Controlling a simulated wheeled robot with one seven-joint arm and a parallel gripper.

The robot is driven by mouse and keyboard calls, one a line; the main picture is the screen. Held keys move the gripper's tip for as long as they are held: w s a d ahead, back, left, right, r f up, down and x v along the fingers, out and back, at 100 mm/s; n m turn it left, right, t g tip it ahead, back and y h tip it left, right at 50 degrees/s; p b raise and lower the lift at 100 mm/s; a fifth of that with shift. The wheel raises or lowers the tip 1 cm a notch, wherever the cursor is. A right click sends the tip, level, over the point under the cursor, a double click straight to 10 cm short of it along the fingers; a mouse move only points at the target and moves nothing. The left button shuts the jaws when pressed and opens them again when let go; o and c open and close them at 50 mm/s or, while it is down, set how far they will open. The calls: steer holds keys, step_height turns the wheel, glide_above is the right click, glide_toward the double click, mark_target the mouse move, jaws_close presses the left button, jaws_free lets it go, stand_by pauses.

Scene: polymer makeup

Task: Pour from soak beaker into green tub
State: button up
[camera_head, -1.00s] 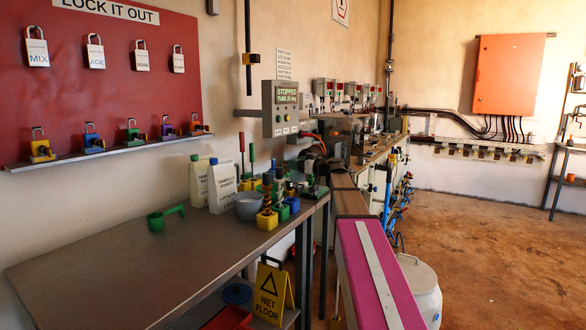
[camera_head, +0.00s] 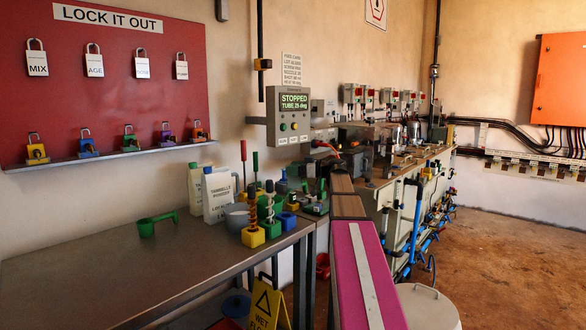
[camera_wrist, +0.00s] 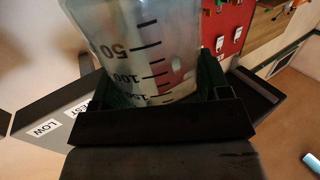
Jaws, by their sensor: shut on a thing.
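In the wrist view my gripper (camera_wrist: 158,92) is shut on a clear beaker (camera_wrist: 150,42) with black marks, among them 50 and 100. The beaker's upper end runs out of the picture, and its contents and tilt cannot be told. My gripper and the beaker are not visible in the head view. A green scoop-like cup (camera_head: 147,228) with a handle lies on the steel bench (camera_head: 110,275). I cannot make out a green tub for certain.
White bottles (camera_head: 217,193), a grey bowl (camera_head: 236,216) and coloured blocks (camera_head: 254,237) crowd the bench's far right end. A yellow floor sign (camera_head: 266,308) stands by the bench. The bench's near left is clear.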

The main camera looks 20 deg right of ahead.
steer(key=shift+w+a+f+h, duration=0.1)
steer(key=shift+a+f+h, duration=0.1)
steer(key=shift+f, duration=0.4)
steer(key=shift+s+a+f+h, duration=0.1)
steer(key=shift+a+f+h, duration=0.1)
steer(key=shift+f, duration=0.45)
steer(key=shift+w+a+f+h, duration=0.1)
steer(key=shift+a+f+h, duration=0.1)
steer(key=shift+f, duration=0.4)
steer(key=shift+w+a+r+n+g+h, duration=0.1)
steer(key=shift+a+r+n+g+h, duration=0.15)
steer(key=shift+a+g+h, duration=0.2)
steer(key=shift+w+a+f+h, duration=0.1)
steer(key=shift+a+h, duration=0.3)
steer(key=shift+h, duration=0.15)
steer(key=shift+w+a+n+g+h, duration=0.15)
steer(key=shift+a+n+g+h, duration=0.25)
steer(key=shift+a+h, duration=0.45)
steer(key=shift+f+h, duration=0.1)
steer(key=shift+h, duration=0.15)
steer(key=shift+f+g+h, duration=0.2)
steer(key=shift+g+h, duration=0.35)
steer(key=shift+h, duration=0.35)
steer(key=shift+a+f+n+h, duration=0.15)
steer(key=shift+n+h, duration=0.1)
steer(key=shift+h, duration=0.25)
steer(key=shift+w+a+f+g+h, duration=0.15)
steer(key=shift+f+g+h, duration=0.2)
steer(key=shift+h, duration=0.55)
steer(key=shift+f, duration=0.1)
